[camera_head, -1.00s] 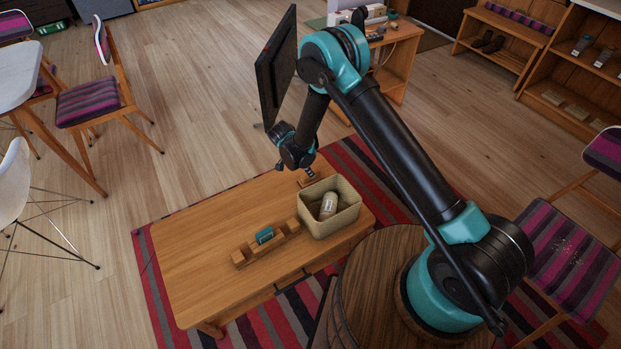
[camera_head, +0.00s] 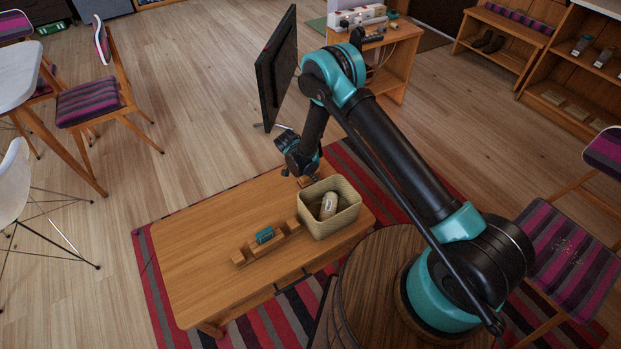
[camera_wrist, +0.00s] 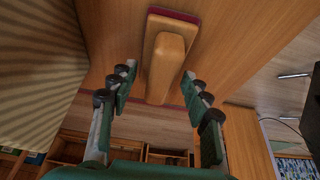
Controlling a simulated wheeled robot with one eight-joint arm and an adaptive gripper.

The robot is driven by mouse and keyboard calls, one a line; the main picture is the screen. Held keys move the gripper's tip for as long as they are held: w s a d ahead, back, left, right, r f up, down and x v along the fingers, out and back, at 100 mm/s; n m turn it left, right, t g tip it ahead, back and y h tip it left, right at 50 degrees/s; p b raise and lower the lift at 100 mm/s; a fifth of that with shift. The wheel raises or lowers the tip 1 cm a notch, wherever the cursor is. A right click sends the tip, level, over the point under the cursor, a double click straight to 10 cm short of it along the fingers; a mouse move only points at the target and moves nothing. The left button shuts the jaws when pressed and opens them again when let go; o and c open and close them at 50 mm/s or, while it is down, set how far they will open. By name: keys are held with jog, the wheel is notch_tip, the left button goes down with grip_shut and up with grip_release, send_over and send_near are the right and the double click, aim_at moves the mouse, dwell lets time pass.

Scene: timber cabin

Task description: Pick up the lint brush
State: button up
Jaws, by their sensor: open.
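The lint brush (camera_wrist: 168,55) is a wooden block with a rounded handle and a dark red edge along its base. It lies on the wooden table (camera_head: 200,250), close behind the basket. In the head view only a small part of the brush (camera_head: 306,181) shows, under my gripper (camera_head: 301,174). In the wrist view my gripper (camera_wrist: 159,76) is open, with one finger on each side of the near end of the handle. I see gaps between both fingers and the handle. Whether the fingertips are level with it I cannot tell.
A woven basket (camera_head: 345,222) holding a pale bottle-like item (camera_head: 329,205) stands right beside the brush; its wall (camera_wrist: 40,70) fills the wrist view's left. A wooden holder (camera_head: 246,254) with a teal item (camera_head: 265,235) lies nearer the front. The table's left half is clear.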

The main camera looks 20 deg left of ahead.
jog(key=shift+f, duration=0.25)
dwell(0.3)
jog(key=c, duration=1)
jog(key=shift+o, duration=0.2)
jog(key=shift+r, duration=0.1)
notch_tip(320, 180, up, 20)
jog(key=shift+r, duration=0.2)
